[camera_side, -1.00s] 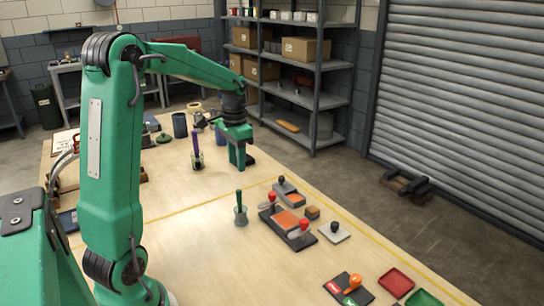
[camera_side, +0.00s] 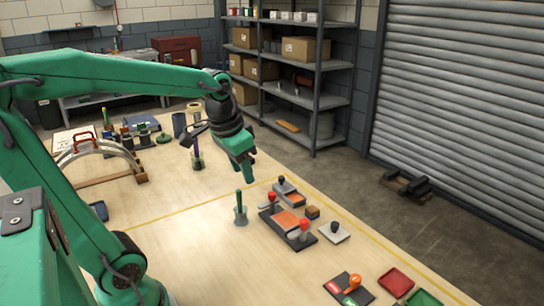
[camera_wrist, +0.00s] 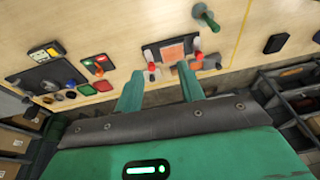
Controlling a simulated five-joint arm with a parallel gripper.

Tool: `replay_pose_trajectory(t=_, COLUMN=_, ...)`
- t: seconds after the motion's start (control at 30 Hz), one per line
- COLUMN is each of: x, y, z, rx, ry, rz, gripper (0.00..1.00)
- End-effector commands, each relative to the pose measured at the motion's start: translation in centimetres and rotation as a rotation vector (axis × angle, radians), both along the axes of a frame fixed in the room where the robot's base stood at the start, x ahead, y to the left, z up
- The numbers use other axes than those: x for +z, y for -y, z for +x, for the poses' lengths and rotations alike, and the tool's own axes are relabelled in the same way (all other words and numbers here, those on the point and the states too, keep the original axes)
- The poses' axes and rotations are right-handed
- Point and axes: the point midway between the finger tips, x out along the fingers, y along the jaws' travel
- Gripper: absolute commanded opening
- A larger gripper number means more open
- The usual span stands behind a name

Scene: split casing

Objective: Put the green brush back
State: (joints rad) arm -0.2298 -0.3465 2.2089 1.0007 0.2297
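The green brush (camera_side: 239,199) stands upright with its green handle up in a small grey cup (camera_side: 241,217) on the table; its lower end is hidden in the cup. In the wrist view the brush's green handle (camera_wrist: 207,18) shows at the top, right of centre. My gripper (camera_side: 250,176) is above the table, up and slightly right of the brush in the side view, and apart from it. In the wrist view my gripper (camera_wrist: 158,80) has its two green fingers apart with nothing between them.
A purple-handled brush (camera_side: 196,148) stands in another cup farther back. A dark plate with red-knobbed parts (camera_side: 287,224) lies right of the green brush. An orange-knobbed part (camera_side: 353,283) and red tray (camera_side: 396,283) are at the front right.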

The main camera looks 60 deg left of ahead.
Motion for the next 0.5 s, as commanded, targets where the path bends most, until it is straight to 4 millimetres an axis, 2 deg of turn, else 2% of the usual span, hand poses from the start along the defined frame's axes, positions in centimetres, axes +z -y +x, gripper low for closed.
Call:
replay_pose_trajectory(t=0.2, x=0.3, y=3.6, z=-3.1, rx=-0.011, ry=0.101, rz=-0.015, gripper=0.39)
replay_pose_trajectory(t=0.5, x=-0.5, y=6.4, z=-6.3, rx=-0.016, ry=0.202, rz=-0.051, gripper=0.39)
